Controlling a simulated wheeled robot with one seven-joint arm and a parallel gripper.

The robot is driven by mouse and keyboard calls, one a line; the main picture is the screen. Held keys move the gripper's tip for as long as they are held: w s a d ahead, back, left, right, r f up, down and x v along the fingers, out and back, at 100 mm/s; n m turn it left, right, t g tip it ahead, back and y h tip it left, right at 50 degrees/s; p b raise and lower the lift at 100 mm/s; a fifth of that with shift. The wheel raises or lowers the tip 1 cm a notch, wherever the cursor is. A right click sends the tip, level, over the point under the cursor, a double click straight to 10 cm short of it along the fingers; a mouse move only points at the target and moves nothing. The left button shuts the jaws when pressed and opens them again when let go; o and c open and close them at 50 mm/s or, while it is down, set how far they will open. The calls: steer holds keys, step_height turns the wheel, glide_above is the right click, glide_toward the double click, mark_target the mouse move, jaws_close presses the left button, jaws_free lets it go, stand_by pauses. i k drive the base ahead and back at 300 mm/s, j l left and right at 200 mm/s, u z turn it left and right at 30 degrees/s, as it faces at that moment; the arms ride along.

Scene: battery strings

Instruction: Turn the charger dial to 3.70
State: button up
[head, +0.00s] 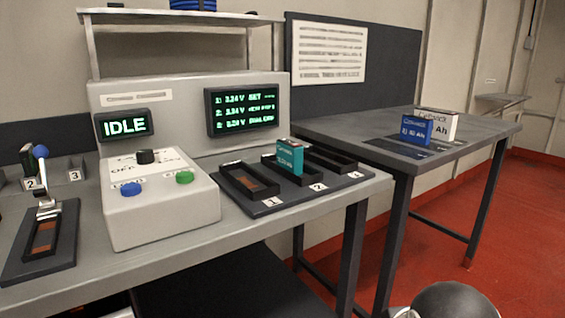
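The charger (160,207) is a pale grey box with a sloped top, standing on the bench at left of centre. Its dial (146,157) is a small black knob near the top edge, with dark marks around it too small to read. A blue button (131,188) and a green button (184,177) sit below the dial. A small screen (124,124) behind the charger reads IDLE in green. A wider screen (242,110) lists three lines of voltages in green; the first seems to read 3.24 V.
A slotted tray (262,207) right of the charger has a teal battery (289,157) in a middle slot. A lever fixture (43,215) with a blue knob stands at left. A second table (470,128) holds blue and white boxes. Red floor is clear at right.

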mark_target(144, 157)
steer(key=j+u, duration=0.1)
steer(key=u, duration=0.3)
steer(key=j+u, duration=0.1)
steer(key=u, duration=0.25)
steer(key=i+j+u, duration=0.1)
steer(key=u, duration=0.3)
steer(key=i+l+u, duration=0.2)
steer(key=l, duration=0.15)
steer(key=l+u, duration=0.25)
steer(key=l, duration=0.15)
